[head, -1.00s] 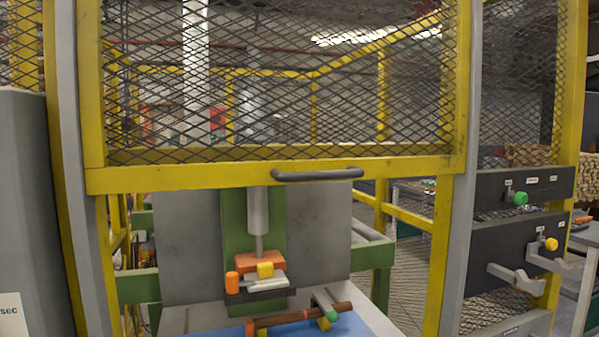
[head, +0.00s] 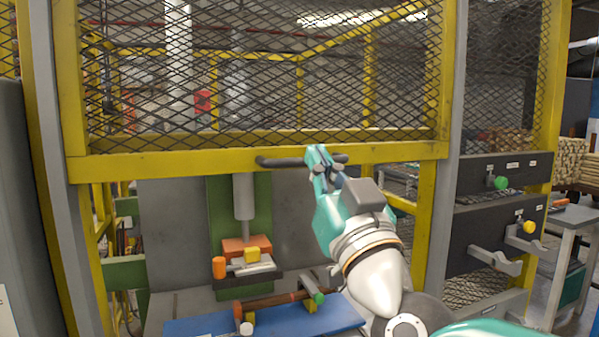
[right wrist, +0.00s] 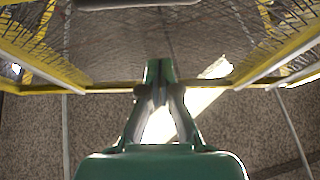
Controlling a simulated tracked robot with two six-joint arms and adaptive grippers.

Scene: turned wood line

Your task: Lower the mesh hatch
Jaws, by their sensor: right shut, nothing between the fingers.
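The mesh hatch (head: 250,95) is a black mesh panel in a yellow frame. It is raised, with an opening below its yellow bottom bar (head: 160,165). A dark grey bar handle (head: 280,162) is fixed along that bar. My right gripper (head: 318,152) is teal and shut with nothing in it. In the head view its fingertips overlap the right part of the handle. In the right wrist view the handle (right wrist: 135,4) lies at the top edge, apart from the closed fingertips (right wrist: 159,68). My left gripper is not in view.
Below the hatch stand a green press with a grey ram (head: 243,210), an orange block (head: 219,267) and a blue board (head: 200,325) with a wooden rod. A dark panel with a green knob (head: 501,183) and a yellow knob (head: 528,227) is at the right. Grey posts flank the opening.

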